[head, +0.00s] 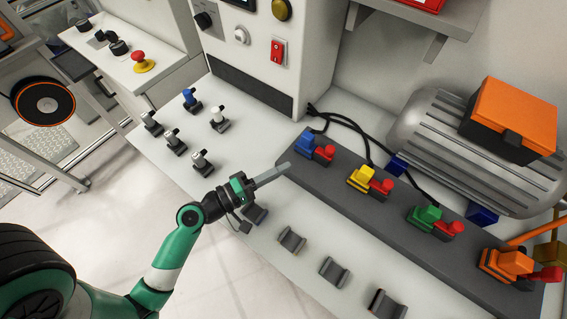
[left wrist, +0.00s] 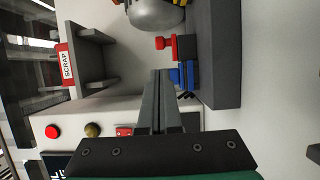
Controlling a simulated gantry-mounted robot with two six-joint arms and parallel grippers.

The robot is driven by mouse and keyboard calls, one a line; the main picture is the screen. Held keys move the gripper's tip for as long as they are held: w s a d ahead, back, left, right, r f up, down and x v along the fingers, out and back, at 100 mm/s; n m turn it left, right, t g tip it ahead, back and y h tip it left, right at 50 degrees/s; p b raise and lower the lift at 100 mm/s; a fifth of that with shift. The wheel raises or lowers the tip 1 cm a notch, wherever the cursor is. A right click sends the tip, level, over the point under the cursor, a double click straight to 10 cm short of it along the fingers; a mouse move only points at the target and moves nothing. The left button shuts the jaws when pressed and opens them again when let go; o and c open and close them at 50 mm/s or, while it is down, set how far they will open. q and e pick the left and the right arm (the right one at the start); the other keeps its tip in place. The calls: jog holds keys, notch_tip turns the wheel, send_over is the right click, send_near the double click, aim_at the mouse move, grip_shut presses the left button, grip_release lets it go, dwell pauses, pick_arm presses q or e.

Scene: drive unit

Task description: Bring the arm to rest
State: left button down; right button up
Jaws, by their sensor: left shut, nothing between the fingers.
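My left arm comes in from the lower left of the head view. Its gripper (head: 287,167) is shut and empty, above the worktop beside the near-left end of the dark rail. In the left wrist view the closed fingers (left wrist: 159,75) lie together with nothing between them. The blue connector block (head: 305,142) with a red lever stands on the rail just beyond the fingertips, apart from them as far as I can see. My right gripper does not show.
The dark rail (head: 383,227) also carries yellow (head: 361,178), green (head: 424,217) and orange (head: 508,264) blocks. Empty grey cradles (head: 334,271) line the front edge. Several small cylinders (head: 201,160) stand at left. A grey motor (head: 425,130) sits behind, with black cables nearby.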

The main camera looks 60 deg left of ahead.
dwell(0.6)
pick_arm(q)
jog(key=w+d+r+m+t+h, duration=0.1)
jog(key=w+d+r+m+h, duration=0.15)
jog(key=r, duration=0.45)
jog(key=w+d+r+m+t+h, duration=0.1)
jog(key=w+d+r+m+h, duration=0.2)
jog(key=r, duration=0.4)
jog(key=w+d+r+m+t+h, duration=0.1)
jog(key=d+r+m+h, duration=0.4)
jog(key=r, duration=0.7)
jog(key=d+r+m+t, duration=0.2)
jog(key=d+r+m, duration=0.3)
jog(key=r, duration=0.8)
jog(key=s+a+r+m+t+y, duration=0.2)
jog(key=s+a+r+t+y, duration=0.25)
jog(key=a+r+y, duration=0.4)
notch_tip(320, 180, up, 36)
jog(key=w+d+y+p, duration=0.1)
jog(key=d+p, duration=0.1)
jog(key=p, duration=3.2)
notch_tip(320, 180, down, 30)
jog(key=b, duration=2.9)
